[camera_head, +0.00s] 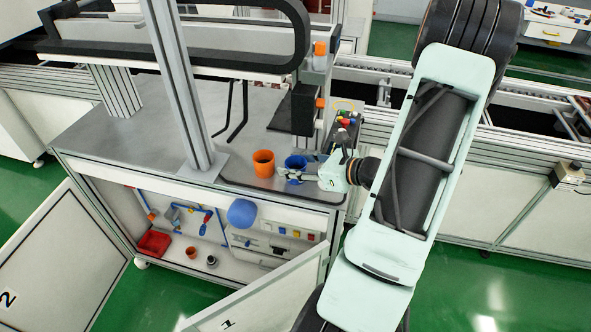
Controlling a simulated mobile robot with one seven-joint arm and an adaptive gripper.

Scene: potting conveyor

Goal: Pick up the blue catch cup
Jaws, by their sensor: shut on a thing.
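The blue catch cup (295,163) stands upright near the right front corner of the grey worktop (150,142). My gripper (291,174) reaches it from the right, and its fingers are shut on the cup's near side. Part of the cup is hidden behind the fingers. I cannot tell whether the cup's base touches the worktop.
An orange cup (263,163) stands just left of the blue cup. A metal post (180,80) rises further left. A dark machine head (303,108) and coloured buttons (345,122) are behind. Cabinet doors (265,300) hang open below.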

